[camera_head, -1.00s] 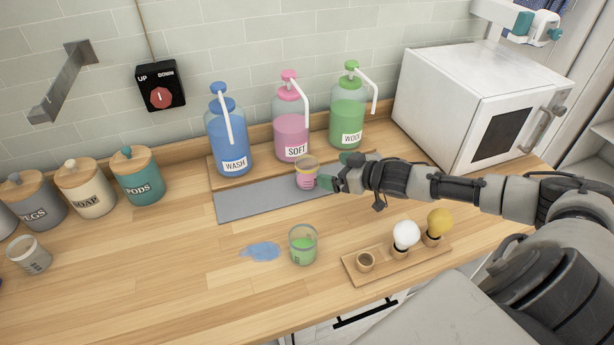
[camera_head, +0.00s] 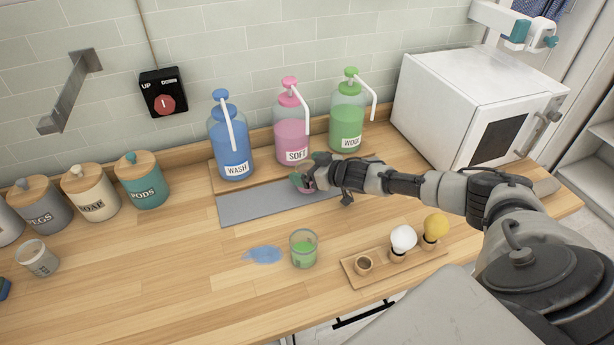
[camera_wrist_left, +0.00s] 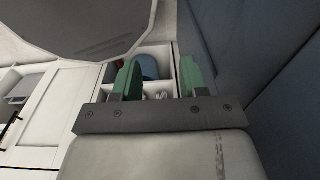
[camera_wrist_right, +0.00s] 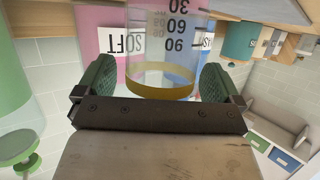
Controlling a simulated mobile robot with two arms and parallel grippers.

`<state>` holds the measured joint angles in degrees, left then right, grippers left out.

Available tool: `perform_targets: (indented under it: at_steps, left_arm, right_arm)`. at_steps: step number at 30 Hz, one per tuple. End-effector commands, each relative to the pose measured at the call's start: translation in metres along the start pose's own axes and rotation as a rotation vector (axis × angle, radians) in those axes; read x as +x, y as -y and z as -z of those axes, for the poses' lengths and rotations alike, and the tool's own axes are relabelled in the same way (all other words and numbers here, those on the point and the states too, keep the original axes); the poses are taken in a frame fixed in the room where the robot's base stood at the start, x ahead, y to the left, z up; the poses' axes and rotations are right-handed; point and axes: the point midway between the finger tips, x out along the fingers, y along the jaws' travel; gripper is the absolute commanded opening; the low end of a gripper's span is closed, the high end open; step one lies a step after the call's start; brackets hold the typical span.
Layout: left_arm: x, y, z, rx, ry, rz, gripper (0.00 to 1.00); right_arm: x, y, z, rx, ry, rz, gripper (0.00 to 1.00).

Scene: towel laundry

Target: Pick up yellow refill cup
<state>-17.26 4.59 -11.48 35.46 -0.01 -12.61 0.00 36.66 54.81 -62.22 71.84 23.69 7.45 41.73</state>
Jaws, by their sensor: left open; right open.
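The yellow refill cup (camera_head: 299,184) is a clear cup with a yellow rim band. It stands at the grey mat below the SOFT bottle (camera_head: 293,130), mostly hidden by my right gripper (camera_head: 312,172) in the head view. In the right wrist view the cup (camera_wrist_right: 160,60) appears upside down, with its scale marks and yellow band between the two green fingers. The fingers are open on either side of it; gaps show near the band. My left gripper (camera_wrist_left: 158,78) is outside the head view; the left wrist view shows it open and empty.
The WASH bottle (camera_head: 231,140) and WOOL bottle (camera_head: 346,115) flank SOFT. A green-filled cup (camera_head: 303,248) stands in front beside a blue spill (camera_head: 263,254). Jars (camera_head: 141,182) stand left; a white machine (camera_head: 470,105) stands right.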

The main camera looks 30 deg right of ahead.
Motion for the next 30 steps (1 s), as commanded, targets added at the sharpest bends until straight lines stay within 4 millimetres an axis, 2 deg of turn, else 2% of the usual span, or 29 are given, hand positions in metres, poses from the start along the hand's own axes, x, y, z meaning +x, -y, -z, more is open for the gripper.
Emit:
perform_targets:
  at_steps: [9,18,20,30]
  left_arm:
    - [-0.0007,0.0004,0.0001,0.0,0.0,0.001,0.43]
    - [-0.0007,0.0005,0.0005,0.0,-0.001,0.001,0.43]
    - [-0.0007,0.0005,0.0006,0.0,-0.001,0.001,0.43]
    - [0.0004,0.0006,0.001,0.0,-0.002,0.001,0.43]
  right_arm:
    - [0.0041,-0.0001,-0.0003,-0.001,0.0,0.0,0.96]
    - [0.0039,-0.0001,-0.0003,-0.001,0.0,0.0,0.51]
    - [0.0039,-0.0001,-0.0002,-0.001,0.0,0.0,0.44]
    - [0.0028,-0.0002,0.0039,-0.002,-0.001,0.0,0.43]
